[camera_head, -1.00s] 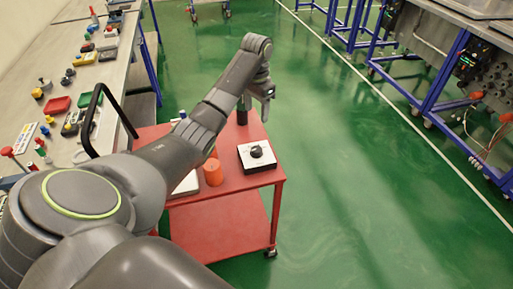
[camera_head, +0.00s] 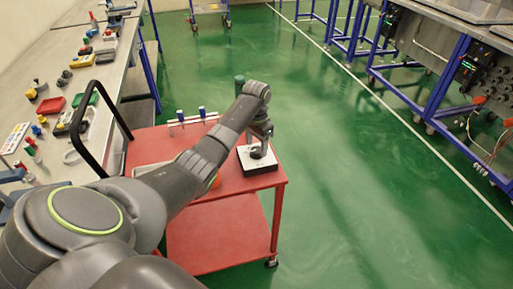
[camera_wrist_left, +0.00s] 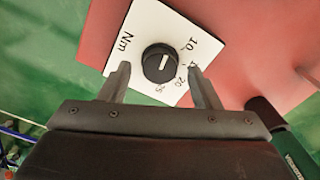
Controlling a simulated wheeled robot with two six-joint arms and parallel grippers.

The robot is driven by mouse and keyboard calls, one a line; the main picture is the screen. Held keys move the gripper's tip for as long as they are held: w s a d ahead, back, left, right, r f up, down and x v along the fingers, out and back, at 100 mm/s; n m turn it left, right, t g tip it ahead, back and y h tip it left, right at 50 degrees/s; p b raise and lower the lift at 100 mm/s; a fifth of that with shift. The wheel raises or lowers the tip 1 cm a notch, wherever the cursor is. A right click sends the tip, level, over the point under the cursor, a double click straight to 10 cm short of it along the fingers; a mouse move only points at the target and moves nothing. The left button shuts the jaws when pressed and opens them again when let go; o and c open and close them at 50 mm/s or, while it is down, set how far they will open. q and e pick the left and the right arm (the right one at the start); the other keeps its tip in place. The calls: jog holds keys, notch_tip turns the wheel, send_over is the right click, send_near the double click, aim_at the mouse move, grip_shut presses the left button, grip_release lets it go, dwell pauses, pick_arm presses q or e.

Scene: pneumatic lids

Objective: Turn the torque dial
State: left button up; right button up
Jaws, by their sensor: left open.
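The torque dial is a black knob (camera_wrist_left: 159,63) with a white pointer line, on a white plate (camera_wrist_left: 140,22) marked "Nm" and with numbers. In the head view its white-topped box (camera_head: 246,160) stands on the red cart near the right edge. My left gripper (camera_head: 260,146) is over the box and partly hides the knob. In the left wrist view the two fingers of my left gripper (camera_wrist_left: 160,82) are apart, with the knob between and just beyond their tips. I cannot tell whether they touch it. My right gripper is not in view.
The red cart (camera_head: 215,225) has a black handle at its left. A cluttered workbench (camera_head: 125,60) is at the left. Green floor is clear at the right.

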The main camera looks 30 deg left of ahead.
pick_arm(q)
jog(key=shift+f, duration=0.9)
jog(key=shift+c, duration=0.4)
jog(key=c, duration=0.9)
jog(key=shift+r, duration=0.1)
